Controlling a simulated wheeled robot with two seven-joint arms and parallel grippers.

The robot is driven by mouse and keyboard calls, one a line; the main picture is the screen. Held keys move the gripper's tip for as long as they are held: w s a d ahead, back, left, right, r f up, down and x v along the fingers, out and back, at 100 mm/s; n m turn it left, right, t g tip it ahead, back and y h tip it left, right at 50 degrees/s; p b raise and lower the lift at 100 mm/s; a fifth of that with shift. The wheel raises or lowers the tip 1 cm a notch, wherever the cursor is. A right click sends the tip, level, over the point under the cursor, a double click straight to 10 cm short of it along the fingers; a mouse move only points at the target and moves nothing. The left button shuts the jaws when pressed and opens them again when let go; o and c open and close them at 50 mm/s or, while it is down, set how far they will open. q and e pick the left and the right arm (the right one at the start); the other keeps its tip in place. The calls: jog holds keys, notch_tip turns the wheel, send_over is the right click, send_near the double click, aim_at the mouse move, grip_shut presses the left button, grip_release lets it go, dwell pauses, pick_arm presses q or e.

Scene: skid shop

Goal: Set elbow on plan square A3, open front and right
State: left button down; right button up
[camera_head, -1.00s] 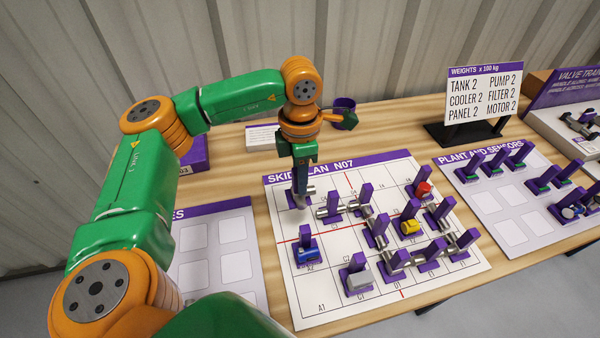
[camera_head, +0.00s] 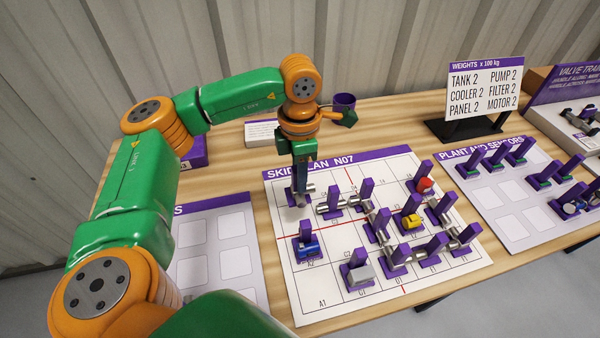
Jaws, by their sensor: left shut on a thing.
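My left gripper (camera_head: 301,188) points down at the far left part of the skid plan (camera_head: 335,280) and is shut on the elbow's purple handle. The elbow (camera_head: 303,200), a silver pipe piece on a purple base, is at or just above the board, in the left column behind the blue piece's square. The gripper partly hides it; the label of its square and any gap below it cannot be made out. One silver end shows toward the right; its front opening is too small to tell. My right gripper is not in view.
A blue piece (camera_head: 308,249) stands in front on A2. A silver pipe piece (camera_head: 331,206) stands close to the elbow's right. Several more pieces fill the plan's middle and right. The front left squares are bare.

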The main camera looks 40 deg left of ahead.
aim_at(300, 198)
pick_arm(q)
jog(key=shift+f+b, duration=1.55)
jog(key=shift+f, duration=0.5)
jog(key=shift+s+f, duration=0.1)
jog(key=shift+f, duration=0.05)
jog(key=shift+f+b, duration=1.55)
jog(key=shift+f, duration=0.1)
jog(key=shift+f+b, duration=0.65)
jog(key=shift+f, duration=0.1)
jog(key=c, duration=0.6)
grip_release()
jog(key=shift+r, duration=0.1)
jog(key=shift+r+p, duration=0.5)
jog(key=shift+r, duration=0.05)
